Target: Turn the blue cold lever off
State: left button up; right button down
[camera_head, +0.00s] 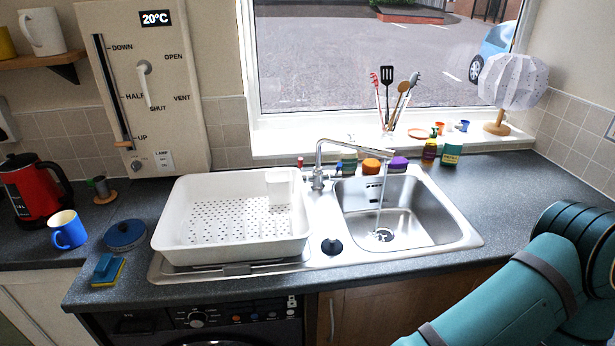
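A chrome mixer tap (318,178) stands at the back of the sink, between the white dish tub and the basin. Its spout reaches right over the steel basin (410,222), and a thin stream of water (382,186) falls from it. A small red-marked lever (300,163) shows on the tap's left side. The blue cold lever is too small to make out clearly on the tap's right side, close to the bottles behind. Neither gripper is in view. My teal right arm fills the lower right corner, with its gripper end out of the picture.
The white dish tub (180,216) stands left of the basin. A dark plug (332,247) lies on the steel in front of the tap. Sponges and bottles (451,153) line the back. A blue mug (67,230) and red kettle (32,188) stand left. The right counter is clear.

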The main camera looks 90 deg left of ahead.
aim_at(336, 176)
jog(key=u, duration=2.65)
jog(key=k+u, duration=0.15)
jog(key=u, duration=0.35)
jog(key=k+u, duration=0.2)
jog(key=u, duration=0.3)
